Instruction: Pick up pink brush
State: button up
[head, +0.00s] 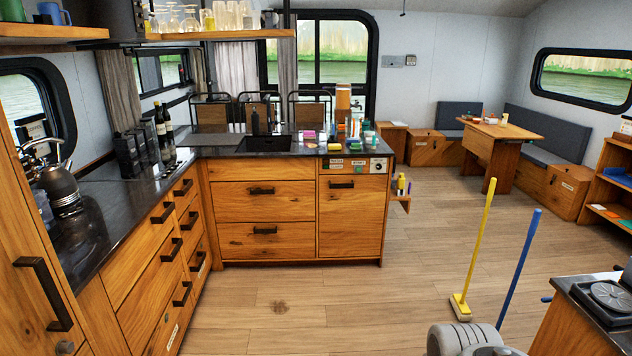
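A second pink-purple item (309,134) lies a little further back and left. A grey rounded part of my own body shows at the bottom edge, right of centre. My gripper's fingers are not in view, and nothing shows it near the counter.
A yellow-handled broom (477,240) and a blue pole (518,268) stand at the right. A dark appliance (608,297) sits at lower right. The middle floor is clear.

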aim_at(307, 134)
jog(key=u, duration=0.5)
jog(key=i, duration=5.4)
jog(key=z, duration=0.3)
